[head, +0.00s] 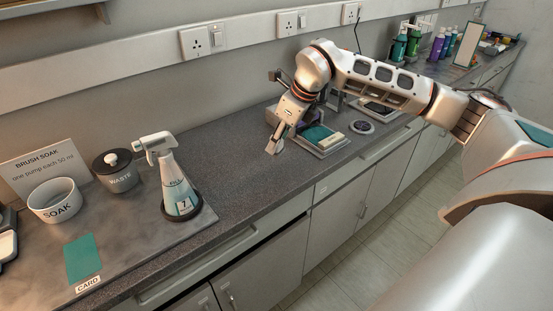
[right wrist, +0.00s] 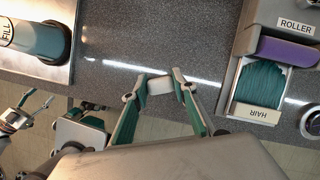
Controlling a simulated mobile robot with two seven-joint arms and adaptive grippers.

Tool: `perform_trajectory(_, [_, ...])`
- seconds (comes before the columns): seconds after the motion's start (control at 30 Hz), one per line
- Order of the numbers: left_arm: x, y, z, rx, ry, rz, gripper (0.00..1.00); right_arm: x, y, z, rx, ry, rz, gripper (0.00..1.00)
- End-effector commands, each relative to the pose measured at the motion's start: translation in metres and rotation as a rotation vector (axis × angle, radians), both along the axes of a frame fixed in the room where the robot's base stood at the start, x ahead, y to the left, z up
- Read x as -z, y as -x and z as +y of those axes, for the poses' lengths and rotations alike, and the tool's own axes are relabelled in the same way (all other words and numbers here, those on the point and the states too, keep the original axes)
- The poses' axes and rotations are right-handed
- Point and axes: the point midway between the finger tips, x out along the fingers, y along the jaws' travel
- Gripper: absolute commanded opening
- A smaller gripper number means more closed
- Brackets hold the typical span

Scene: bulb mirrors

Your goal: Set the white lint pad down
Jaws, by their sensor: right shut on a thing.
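My right gripper (head: 274,147) is over the grey counter, between the spray bottle and the tray with the teal pad. In the right wrist view my right gripper (right wrist: 161,84) is shut on the small white lint pad (right wrist: 160,86), held between its fingertips with speckled counter behind it. In the head view the pad is too small to make out clearly from the fingertips. I cannot tell whether it touches the counter. Parts that look like my left gripper (right wrist: 30,112) show small at the lower left of the right wrist view; its jaw state is unclear.
The tray labelled HAIR (right wrist: 258,88), with teal strands, and the purple roller (right wrist: 288,51) are to the right. The spray bottle (head: 177,185), SOAK bowl (head: 56,203), WASTE pot (head: 118,175) and teal card (head: 83,258) are at left. Counter between is clear.

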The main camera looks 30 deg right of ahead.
Motion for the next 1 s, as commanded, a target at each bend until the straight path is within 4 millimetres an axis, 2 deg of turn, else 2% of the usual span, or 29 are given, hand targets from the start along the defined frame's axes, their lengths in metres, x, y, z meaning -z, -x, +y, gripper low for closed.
perform_trajectory(0.03, [0.0, -0.001, 0.0, 0.0, -0.001, -0.002, 0.58, 0.009, 0.0, 0.0, 0.0, 0.0, 0.001, 0.07])
perform_trajectory(0.27, [-0.004, -0.005, 0.001, -0.001, -0.001, -0.013, 0.58, 0.022, 0.0, 0.0, 0.0, 0.0, -0.001, 0.07])
perform_trajectory(0.53, [0.003, -0.003, 0.002, 0.0, -0.006, -0.006, 0.58, 0.058, 0.0, 0.0, 0.0, 0.0, 0.001, 0.07])
perform_trajectory(0.97, [0.003, -0.004, 0.002, 0.0, -0.007, -0.007, 0.58, 0.063, 0.0, 0.0, 0.0, 0.0, -0.001, 0.07])
perform_trajectory(1.0, [0.003, -0.004, 0.002, -0.001, -0.008, -0.008, 0.58, 0.063, 0.0, 0.0, 0.0, 0.0, -0.002, 0.35])
